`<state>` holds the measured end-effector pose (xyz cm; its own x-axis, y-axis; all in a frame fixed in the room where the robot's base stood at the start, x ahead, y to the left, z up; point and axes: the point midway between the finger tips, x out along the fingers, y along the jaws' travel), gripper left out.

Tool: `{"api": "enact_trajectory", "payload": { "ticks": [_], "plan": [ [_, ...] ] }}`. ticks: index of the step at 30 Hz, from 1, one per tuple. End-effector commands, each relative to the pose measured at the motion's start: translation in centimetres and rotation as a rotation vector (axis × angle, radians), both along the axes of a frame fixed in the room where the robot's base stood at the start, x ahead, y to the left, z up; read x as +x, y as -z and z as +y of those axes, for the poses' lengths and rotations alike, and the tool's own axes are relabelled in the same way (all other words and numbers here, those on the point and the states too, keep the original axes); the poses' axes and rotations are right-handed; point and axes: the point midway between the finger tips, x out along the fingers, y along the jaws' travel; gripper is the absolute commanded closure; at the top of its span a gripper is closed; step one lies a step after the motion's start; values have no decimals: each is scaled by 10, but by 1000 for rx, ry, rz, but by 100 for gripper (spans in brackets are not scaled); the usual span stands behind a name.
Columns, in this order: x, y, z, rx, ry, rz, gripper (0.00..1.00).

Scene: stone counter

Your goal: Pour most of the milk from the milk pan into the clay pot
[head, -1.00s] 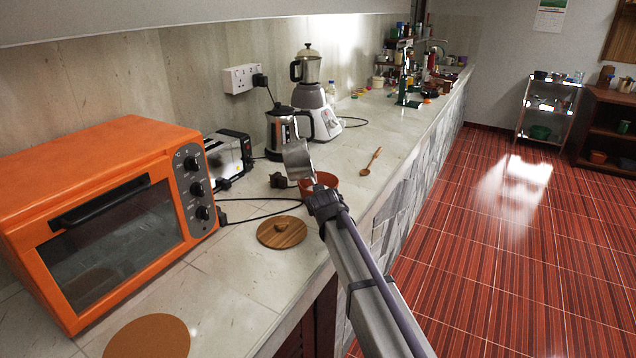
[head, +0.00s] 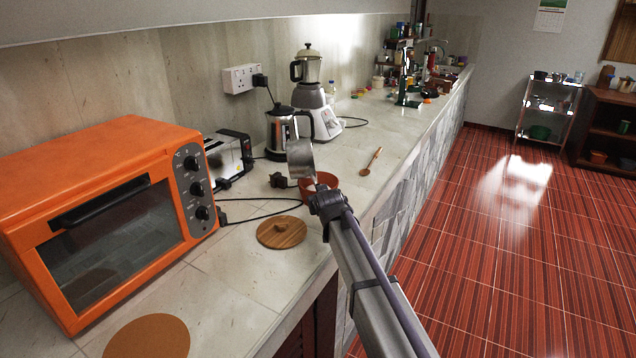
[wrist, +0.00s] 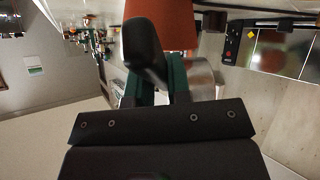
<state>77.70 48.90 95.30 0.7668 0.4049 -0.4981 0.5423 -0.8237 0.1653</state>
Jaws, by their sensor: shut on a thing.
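The steel milk pan (head: 301,160) is held above the counter, just over and left of the clay pot's far rim in the head view. It looks slightly tilted, and its inside is hidden. The reddish clay pot (head: 305,190) stands open on the counter near its front edge, with a small pale patch inside. My gripper (head: 325,200) is in front of the pot and partly covers it. In the wrist view my gripper (wrist: 160,85) has its green fingers shut on the pan's black handle (wrist: 143,45). The pan's steel side (wrist: 203,78) and the orange-brown pot (wrist: 170,12) show behind.
A round wooden lid (head: 282,232) lies on the counter nearer than the pot. A kettle (head: 284,132), toaster (head: 230,155) and blender (head: 312,100) stand behind. An orange oven (head: 110,210) is at left. A wooden spoon (head: 371,161) lies right, with clear counter around it.

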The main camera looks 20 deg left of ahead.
Motion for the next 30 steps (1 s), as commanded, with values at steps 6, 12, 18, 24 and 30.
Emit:
{"api": "enact_trajectory", "payload": {
  "ticks": [6,12,18,24,30],
  "plan": [
    [0,0,0,20,0,8,100],
    [0,0,0,38,0,19,100],
    [0,0,0,57,0,29,100],
    [0,1,0,76,0,38,100],
    [0,1,1,96,0,48,100]
  ]
}}
